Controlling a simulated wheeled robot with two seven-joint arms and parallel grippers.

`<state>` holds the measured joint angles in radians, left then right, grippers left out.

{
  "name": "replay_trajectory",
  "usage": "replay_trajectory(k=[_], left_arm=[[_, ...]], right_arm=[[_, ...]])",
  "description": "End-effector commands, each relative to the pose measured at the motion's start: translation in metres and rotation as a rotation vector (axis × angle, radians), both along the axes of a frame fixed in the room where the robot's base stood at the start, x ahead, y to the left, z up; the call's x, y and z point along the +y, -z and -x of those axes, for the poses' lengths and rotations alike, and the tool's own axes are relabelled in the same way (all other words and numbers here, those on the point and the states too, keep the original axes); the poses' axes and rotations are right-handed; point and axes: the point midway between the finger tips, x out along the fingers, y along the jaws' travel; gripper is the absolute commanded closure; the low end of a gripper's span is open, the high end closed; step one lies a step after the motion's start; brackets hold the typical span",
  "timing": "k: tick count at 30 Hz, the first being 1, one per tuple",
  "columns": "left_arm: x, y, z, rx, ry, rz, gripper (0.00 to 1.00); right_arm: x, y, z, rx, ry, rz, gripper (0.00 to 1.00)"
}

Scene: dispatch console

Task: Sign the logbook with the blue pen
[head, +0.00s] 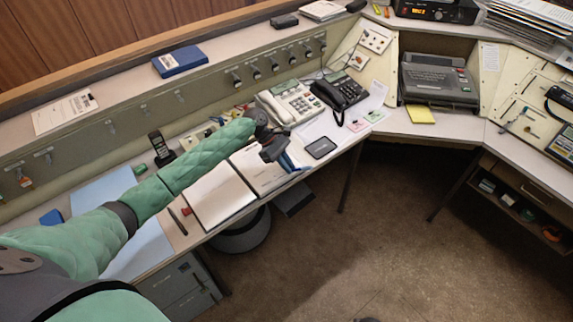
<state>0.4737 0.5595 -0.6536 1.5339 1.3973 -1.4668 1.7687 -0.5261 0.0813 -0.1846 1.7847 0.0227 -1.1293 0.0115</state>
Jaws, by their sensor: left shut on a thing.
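The open logbook (218,196) lies on the console desk near its front edge, with pale pages and printed lines too small to read. My left arm reaches over the desk from the left, and my left gripper (281,158) is above the right page's far right side. It is shut on a slim blue item that looks like the blue pen (288,163). The gripper hides part of the pen and page, and I cannot tell whether the tip touches the paper. My right gripper is not in view.
A dark pen-like stick (177,221) lies left of the logbook. A white telephone (291,103) and a black telephone (340,92) stand behind the gripper. A dark flat pad (320,148) lies to its right. A bin (242,232) stands under the desk edge.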

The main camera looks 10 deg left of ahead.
Motion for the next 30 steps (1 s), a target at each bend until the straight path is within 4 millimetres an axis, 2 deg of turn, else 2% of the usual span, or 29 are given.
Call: replay_trajectory(k=[21, 30], left_arm=[[-0.005, 0.002, -0.016, 0.001, -0.001, 0.000, 1.00], [-0.004, 0.002, -0.016, 0.001, 0.000, -0.001, 1.00]], right_arm=[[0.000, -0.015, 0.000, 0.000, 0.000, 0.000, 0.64], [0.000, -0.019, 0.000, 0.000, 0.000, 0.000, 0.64]])
